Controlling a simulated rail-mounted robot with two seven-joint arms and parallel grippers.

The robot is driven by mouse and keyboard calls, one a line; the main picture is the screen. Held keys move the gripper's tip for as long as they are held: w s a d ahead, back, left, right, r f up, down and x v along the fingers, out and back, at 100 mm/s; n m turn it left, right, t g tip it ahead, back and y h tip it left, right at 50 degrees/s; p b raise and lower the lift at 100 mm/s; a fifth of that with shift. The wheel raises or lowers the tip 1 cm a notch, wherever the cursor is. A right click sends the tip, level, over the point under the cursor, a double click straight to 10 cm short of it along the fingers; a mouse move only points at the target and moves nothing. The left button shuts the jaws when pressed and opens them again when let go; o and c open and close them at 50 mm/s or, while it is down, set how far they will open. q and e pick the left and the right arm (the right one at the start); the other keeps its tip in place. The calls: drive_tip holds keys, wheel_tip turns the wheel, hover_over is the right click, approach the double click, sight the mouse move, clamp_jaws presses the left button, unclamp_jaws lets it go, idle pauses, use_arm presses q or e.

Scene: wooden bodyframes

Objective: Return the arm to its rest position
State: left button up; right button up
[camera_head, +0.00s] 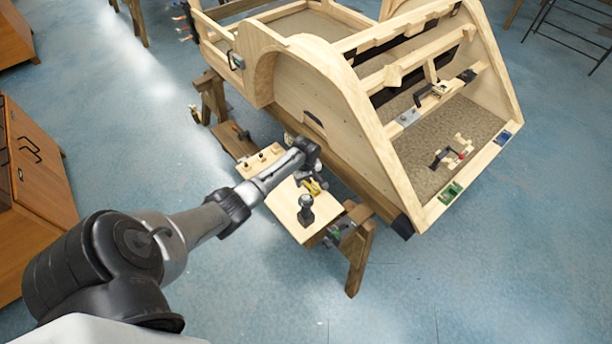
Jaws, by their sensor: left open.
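My left arm (190,225) comes in from the lower left and reaches toward the middle of the view. My left gripper (312,178) is at its end, over a small wooden work board beside the wooden bodyframe. The gripper is small and dark in the picture; it is open. A yellow item (313,187) shows right by the fingers; I cannot tell whether they touch it. My right arm and gripper are not in view.
The wooden bodyframe (310,95) rests on sawhorses (360,255). The board (290,212) holds a dark knob-like tool (306,210). Wooden cabinets (38,170) stand at the left. A black metal rack (575,25) is at the upper right. The blue floor is clear in front.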

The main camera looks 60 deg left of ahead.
use_arm(q)
drive_tip(key=shift+r, duration=0.5)
idle(0.3)
